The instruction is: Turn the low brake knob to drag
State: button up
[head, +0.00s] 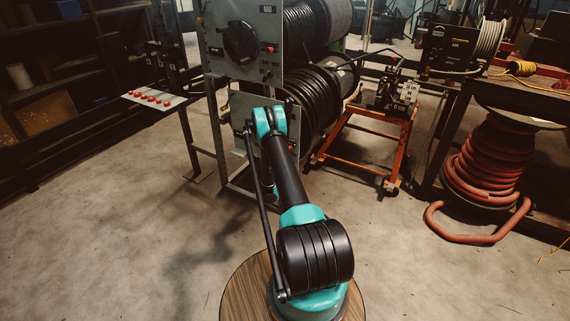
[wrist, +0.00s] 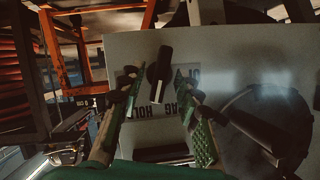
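The low brake knob (wrist: 159,72) is a black bar-shaped knob on a grey panel (wrist: 235,65) in the wrist view. My gripper (wrist: 155,88) is open, with one green-padded finger on each side of the knob and gaps between. I cannot tell how far the tips are from the panel. In the head view my arm reaches the lower grey panel (head: 238,103) and hides the knob and fingertips.
A large round black part (wrist: 270,125) sits right of the knob in the wrist view. In the head view, hose reels (head: 315,95) stand behind the panels, an orange cart (head: 372,135) is to the right, and a stand with red buttons (head: 155,99) is left. Front floor is clear.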

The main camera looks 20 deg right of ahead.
grip_shut()
jog(key=n+g+h, duration=0.1)
jog(key=n+g, duration=0.1)
jog(key=n, duration=0.1)
jog(key=shift+w+a, duration=0.1)
jog(key=shift+h, duration=0.3)
grip_release()
jog(key=shift+r, duration=0.1)
